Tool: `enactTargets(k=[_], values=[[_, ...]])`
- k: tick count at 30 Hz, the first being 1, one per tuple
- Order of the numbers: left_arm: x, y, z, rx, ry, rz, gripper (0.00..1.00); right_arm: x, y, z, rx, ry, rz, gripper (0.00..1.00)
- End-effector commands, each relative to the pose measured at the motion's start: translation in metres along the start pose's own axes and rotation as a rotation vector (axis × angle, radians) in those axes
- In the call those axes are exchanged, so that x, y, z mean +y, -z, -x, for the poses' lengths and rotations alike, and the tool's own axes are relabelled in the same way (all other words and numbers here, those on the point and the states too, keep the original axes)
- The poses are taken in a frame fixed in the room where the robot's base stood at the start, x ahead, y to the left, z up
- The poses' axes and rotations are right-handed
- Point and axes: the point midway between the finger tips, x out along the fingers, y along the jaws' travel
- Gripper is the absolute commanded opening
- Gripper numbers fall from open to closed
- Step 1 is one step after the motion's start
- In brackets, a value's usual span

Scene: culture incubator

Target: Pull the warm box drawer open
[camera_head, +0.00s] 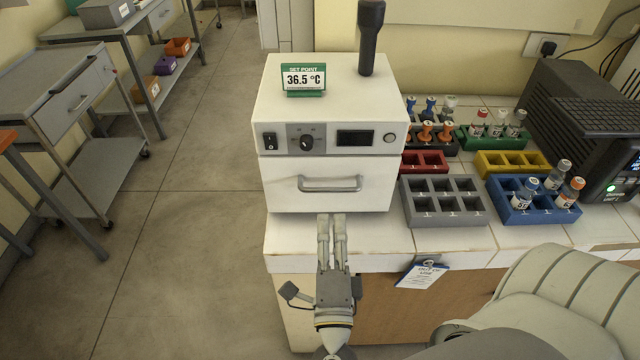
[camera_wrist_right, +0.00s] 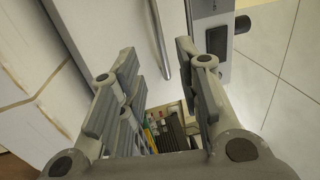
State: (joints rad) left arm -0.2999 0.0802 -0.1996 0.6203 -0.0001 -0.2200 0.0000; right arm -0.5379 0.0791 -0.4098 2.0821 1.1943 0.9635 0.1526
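The warm box (camera_head: 328,100) is a white cabinet on the bench, with a switch, a knob and a dark display. Its drawer (camera_head: 285,195) is the lower front part and looks shut. The drawer's metal bar handle (camera_head: 330,184) runs across its front. My right gripper (camera_head: 331,218) is in front of the drawer, just below the handle in the head view, and looks empty. In the right wrist view my right gripper's fingers (camera_wrist_right: 155,75) are apart, with the handle (camera_wrist_right: 161,40) beyond them in the gap. My left gripper is not in view.
A set point sign (camera_head: 304,79) and a dark upright tool (camera_head: 370,38) are on top of the box. Racks, including a grey one (camera_head: 444,219) and a blue one with vials (camera_head: 540,214), stand to its right. A clipboard (camera_head: 421,275) hangs at the bench front.

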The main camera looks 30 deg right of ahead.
Motion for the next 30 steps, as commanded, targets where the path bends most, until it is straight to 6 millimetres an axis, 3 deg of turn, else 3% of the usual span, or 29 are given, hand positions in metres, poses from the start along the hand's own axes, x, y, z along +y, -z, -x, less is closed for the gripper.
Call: enactTargets(k=[9,15,27,30], values=[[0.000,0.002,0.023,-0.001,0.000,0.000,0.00,-0.005,-0.001,-0.062,-0.003,0.006,0.002,0.32],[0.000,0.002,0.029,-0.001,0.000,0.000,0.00,-0.002,-0.001,-0.087,-0.003,0.003,0.003,0.32],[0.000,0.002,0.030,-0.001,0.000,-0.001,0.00,-0.001,-0.001,-0.094,-0.003,0.002,0.003,0.32],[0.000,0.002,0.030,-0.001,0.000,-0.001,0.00,-0.001,-0.001,-0.094,-0.003,0.002,0.003,0.19]])
